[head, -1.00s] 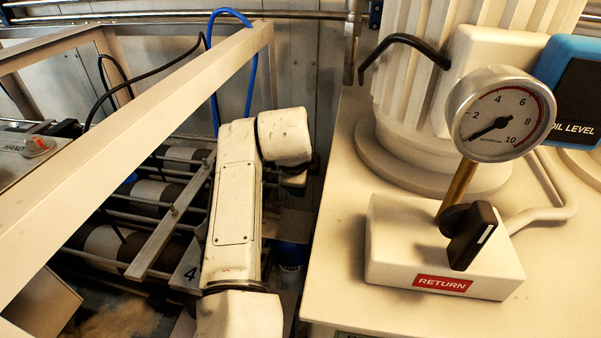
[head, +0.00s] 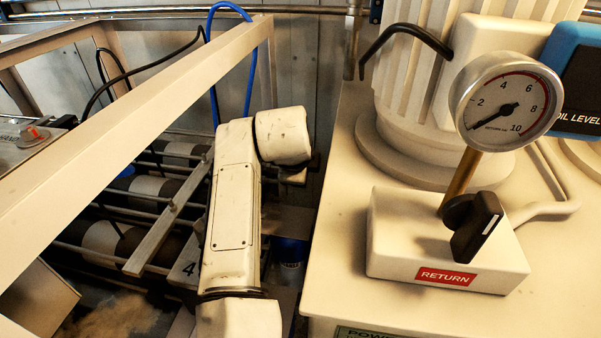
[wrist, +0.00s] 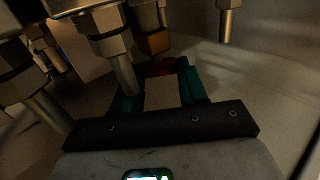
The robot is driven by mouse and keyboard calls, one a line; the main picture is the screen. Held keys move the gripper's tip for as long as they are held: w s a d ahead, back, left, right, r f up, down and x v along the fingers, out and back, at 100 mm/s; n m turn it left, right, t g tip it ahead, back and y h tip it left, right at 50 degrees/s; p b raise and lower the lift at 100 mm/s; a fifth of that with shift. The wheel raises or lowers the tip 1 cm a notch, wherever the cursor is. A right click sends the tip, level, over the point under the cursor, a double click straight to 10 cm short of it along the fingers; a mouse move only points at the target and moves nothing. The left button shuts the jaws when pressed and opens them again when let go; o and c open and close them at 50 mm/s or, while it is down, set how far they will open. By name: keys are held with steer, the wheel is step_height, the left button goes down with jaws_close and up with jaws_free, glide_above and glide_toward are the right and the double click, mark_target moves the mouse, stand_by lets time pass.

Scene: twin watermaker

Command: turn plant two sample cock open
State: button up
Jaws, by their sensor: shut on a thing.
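My gripper (wrist: 160,76) shows in the wrist view, with two teal fingers reaching forward from a black bar. The fingers are shut on a small red piece at their tips, which looks like the handle of the sample cock (wrist: 161,68). The shadow hides how far the red handle is turned, and I see no label there. In the head view my arm hangs down between the frame and the cabinet, and my gripper is hidden.
Steel pipes with hex nuts (wrist: 113,48) hang close to my gripper's left. In the head view a beige frame (head: 150,130) stands left, over rollers and bars. At right a cream cabinet top (head: 345,210) carries a gauge (head: 507,105) and a black RETURN knob (head: 476,228).

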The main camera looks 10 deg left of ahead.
steer(key=shift+s+f+t+b, duration=0.1)
steer(key=shift+f+t+b, duration=0.15)
steer(key=shift+t+b, duration=0.25)
steer(key=shift+r, duration=0.2)
steer(key=o, duration=1.1)
steer(key=shift+c, duration=0.2)
steer(key=shift+r, duration=0.1)
steer(key=b+v, duration=0.2)
steer(key=v, duration=0.8)
steer(key=shift+s+r+b, duration=0.2)
steer(key=shift+s+b, duration=0.1)
steer(key=shift+b, duration=0.1)
